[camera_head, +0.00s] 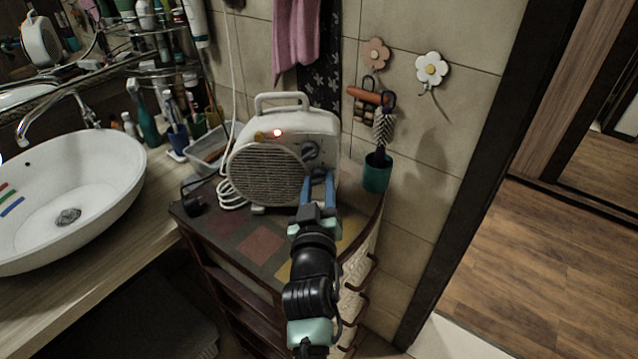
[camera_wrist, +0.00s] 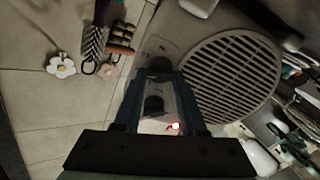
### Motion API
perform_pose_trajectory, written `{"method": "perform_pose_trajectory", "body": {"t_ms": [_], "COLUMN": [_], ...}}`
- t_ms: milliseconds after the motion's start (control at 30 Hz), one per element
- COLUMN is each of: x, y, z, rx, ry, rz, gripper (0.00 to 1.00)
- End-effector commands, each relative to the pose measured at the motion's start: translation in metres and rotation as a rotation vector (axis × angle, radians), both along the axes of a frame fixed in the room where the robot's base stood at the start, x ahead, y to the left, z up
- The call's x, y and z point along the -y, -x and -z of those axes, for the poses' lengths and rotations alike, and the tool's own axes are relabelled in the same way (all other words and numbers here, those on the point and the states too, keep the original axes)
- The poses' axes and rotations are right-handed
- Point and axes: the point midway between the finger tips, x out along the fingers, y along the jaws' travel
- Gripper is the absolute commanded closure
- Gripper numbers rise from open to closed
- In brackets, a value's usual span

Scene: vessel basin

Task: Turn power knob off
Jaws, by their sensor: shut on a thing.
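A white fan heater (camera_head: 285,160) with a round grille and top handle stands on a small cabinet. A small red light (camera_head: 277,133) glows on its upper front; it also shows in the wrist view (camera_wrist: 176,126). Two dark knobs sit right of the grille. The upper knob (camera_head: 310,150) is clear of my fingers. My gripper (camera_head: 318,182) reaches the heater from the front, its blue fingers closed on the lower knob (camera_wrist: 159,64), which they mostly hide in the head view. Markings showing which knob is the power knob are not readable.
The cabinet top (camera_head: 258,243) has coloured squares. A green cup (camera_head: 377,172) with a brush stands close right of the heater. A white cable (camera_head: 231,190) coils at its left, near a storage tray (camera_head: 208,150) and the sink (camera_head: 80,190). Wall hooks (camera_head: 431,68) are at right.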

Motion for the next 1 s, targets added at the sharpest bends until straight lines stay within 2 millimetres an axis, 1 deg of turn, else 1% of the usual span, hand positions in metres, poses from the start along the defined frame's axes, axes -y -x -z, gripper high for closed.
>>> {"method": "perform_pose_trajectory", "body": {"t_ms": [700, 1000], "x": [-0.0015, -0.0019], "y": [0.0001, 0.0001], "z": [0.0011, 0.0019], "rx": [-0.035, -0.044], "ry": [0.678, 0.903], "rz": [0.000, -0.001], "gripper": [1.00, 1.00]}}
